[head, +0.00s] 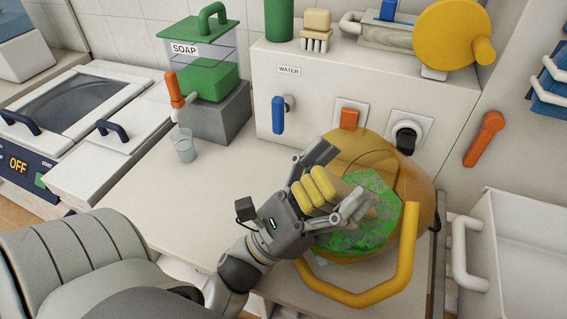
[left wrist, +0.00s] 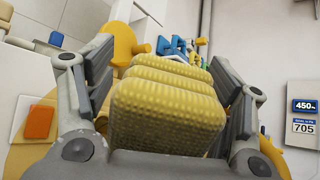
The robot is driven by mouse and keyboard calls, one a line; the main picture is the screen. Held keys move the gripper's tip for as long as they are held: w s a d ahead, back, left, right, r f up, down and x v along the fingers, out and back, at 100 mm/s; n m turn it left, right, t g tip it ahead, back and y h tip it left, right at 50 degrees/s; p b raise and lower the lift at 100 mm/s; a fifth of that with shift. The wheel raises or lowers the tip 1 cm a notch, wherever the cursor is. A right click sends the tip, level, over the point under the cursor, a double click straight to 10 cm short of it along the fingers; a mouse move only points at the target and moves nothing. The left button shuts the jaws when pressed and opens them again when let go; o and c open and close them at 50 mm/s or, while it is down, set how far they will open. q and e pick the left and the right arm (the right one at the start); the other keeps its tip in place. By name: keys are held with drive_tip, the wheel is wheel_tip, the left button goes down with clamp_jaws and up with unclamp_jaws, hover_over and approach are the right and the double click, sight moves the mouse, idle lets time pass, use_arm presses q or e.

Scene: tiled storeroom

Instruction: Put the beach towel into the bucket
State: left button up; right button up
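The beach towel (left wrist: 168,105) looks like a thick yellow folded bundle with a waffle texture. My left gripper (head: 338,183) has its fingers on both sides of the towel, which also shows in the head view (head: 313,189). In the left wrist view the fingers press along its sides. The bucket (head: 425,192) is amber and see-through, with a thick yellow handle and green, foamy contents. The left gripper and towel are over the bucket's left side and opening; the exact height is unclear. The gripper hides part of the rim. My right gripper is not in view.
Behind the bucket stands a white water unit (head: 315,97) with coloured knobs. A soap dispenser (head: 205,75) and a small glass (head: 184,146) stand to the left. A white basin (head: 478,222) is at right. The counter (head: 205,205) left of the bucket is clear.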

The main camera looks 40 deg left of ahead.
use_arm(q)
drive_tip(key=s+a, duration=0.4)
drive_tip(key=s, duration=0.3)
drive_tip(key=shift+s+a, duration=0.15)
drive_tip(key=shift+s, duration=0.25)
idle(0.6)
